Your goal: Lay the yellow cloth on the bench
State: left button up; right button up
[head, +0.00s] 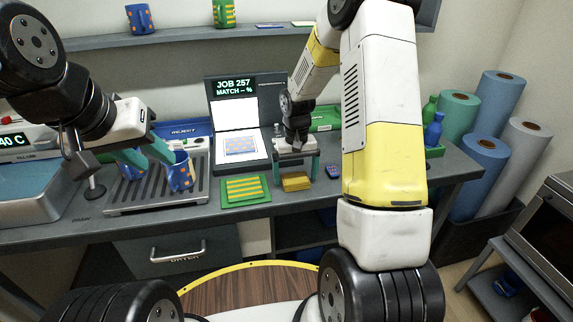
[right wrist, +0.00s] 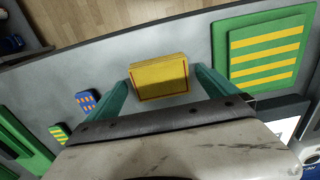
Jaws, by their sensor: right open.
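The yellow cloth (head: 295,182) is a small folded pad lying flat on the grey bench (head: 340,203). In the right wrist view the cloth (right wrist: 158,77) lies between the fingertips of my right gripper (right wrist: 160,74), with gaps on both sides. That gripper (head: 296,174) is open, points down over the cloth and holds nothing. My left gripper (head: 158,163) is over the slotted rack at the left. Its teal fingers are apart, with one by a blue mug with orange dots (head: 181,174).
A green pad with yellow stripes (head: 246,190) lies left of the cloth. A blue dotted block (head: 333,172) lies to its right. Bare bench shows in front of the cloth and to the right.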

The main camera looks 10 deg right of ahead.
aim_at(295, 178)
notch_tip(295, 178, up, 11)
jog(key=s+r+t+y, duration=0.1)
jog(key=s+r+t, duration=0.2)
jog(key=s+r, duration=0.9)
jog(key=s+a+r+t, duration=0.1)
jog(key=s+r, duration=0.1)
jog(key=s, duration=0.3)
jog(key=s+a+r+t+y, duration=0.1)
jog(key=s+r+t, duration=0.1)
jog(key=s, duration=0.4)
jog(key=shift+s, duration=0.3)
